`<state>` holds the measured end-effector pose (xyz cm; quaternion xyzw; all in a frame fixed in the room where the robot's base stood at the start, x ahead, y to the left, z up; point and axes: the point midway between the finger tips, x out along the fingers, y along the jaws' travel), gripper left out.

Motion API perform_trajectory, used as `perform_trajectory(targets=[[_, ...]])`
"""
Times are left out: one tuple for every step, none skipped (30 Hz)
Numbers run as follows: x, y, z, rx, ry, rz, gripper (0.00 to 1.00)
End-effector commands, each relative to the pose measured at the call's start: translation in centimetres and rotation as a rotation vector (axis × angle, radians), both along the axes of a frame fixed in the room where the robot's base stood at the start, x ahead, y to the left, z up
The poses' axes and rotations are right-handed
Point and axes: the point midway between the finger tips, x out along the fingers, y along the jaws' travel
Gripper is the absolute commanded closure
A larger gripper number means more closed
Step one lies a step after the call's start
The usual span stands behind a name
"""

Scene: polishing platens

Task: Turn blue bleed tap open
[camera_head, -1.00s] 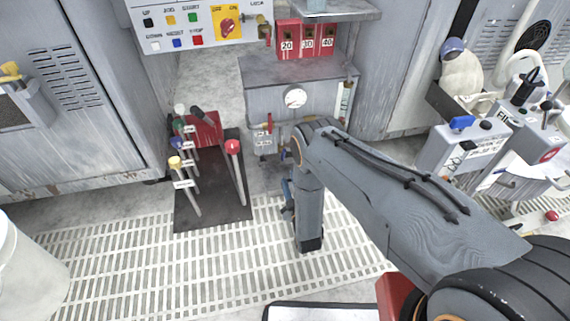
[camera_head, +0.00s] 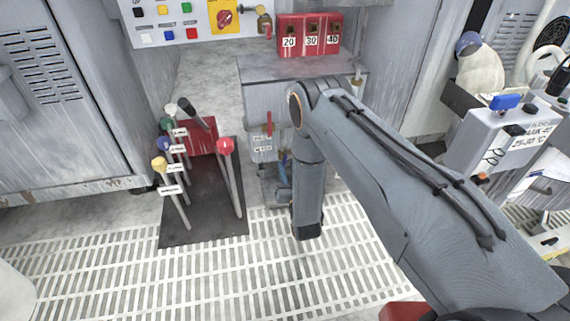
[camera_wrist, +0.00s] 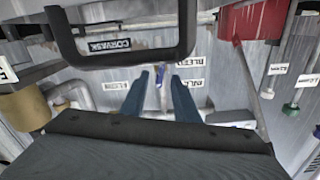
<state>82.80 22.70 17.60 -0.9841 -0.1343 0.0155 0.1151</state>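The small blue bleed tap (camera_wrist: 158,76) shows in the wrist view, ahead of and between the fingertips, with pale labels reading BLEED on the grey wall beside it. My gripper (camera_wrist: 160,82) is open, its two blue-grey fingers apart on either side of the tap in the picture. I cannot tell whether either finger touches it. No other thing is between the fingers. In the head view my arm comes down in front of the grey cabinet (camera_head: 300,68), and the gripper and tap are mostly hidden behind it.
A small red-handled valve (camera_head: 269,128) is on the cabinet left of my arm. Several coloured levers stand on a dark base (camera_head: 205,205) further left. In the wrist view a black handle bar (camera_wrist: 122,55) crosses above the fingers. The grated floor (camera_head: 120,285) in front is clear.

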Motion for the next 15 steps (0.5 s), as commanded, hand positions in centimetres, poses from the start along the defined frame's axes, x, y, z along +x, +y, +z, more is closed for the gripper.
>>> perform_trajectory(targets=[[0.9, 0.2, -0.2, 0.001, -0.002, 0.0, 0.72], [1.4, 0.3, -0.2, 0.001, -0.002, 0.0, 0.72], [2.0, 0.5, -0.2, 0.001, -0.003, 0.0, 0.72], [2.4, 0.6, -0.2, 0.001, -0.002, 0.0, 0.72], [2.7, 0.7, -0.2, 0.001, -0.002, 0.001, 0.72], [3.2, 0.9, -0.2, 0.001, -0.002, 0.001, 0.72], [3.5, 1.0, -0.2, 0.0, -0.001, 0.001, 0.72], [3.7, 1.0, -0.2, -0.001, -0.001, 0.0, 0.72], [4.0, 1.1, -0.2, -0.001, 0.0, 0.0, 0.72], [4.2, 1.2, -0.2, -0.001, -0.001, 0.001, 0.72], [4.3, 1.2, -0.2, -0.001, -0.001, 0.001, 0.72], [4.4, 1.2, -0.1, -0.001, 0.0, 0.0, 0.72], [4.5, 1.2, -0.1, -0.001, 0.0, 0.0, 0.72], [4.5, 1.3, -0.1, -0.001, 0.0, 0.0, 0.72], [4.5, 1.3, -0.1, -0.001, 0.0, 0.0, 0.72]])
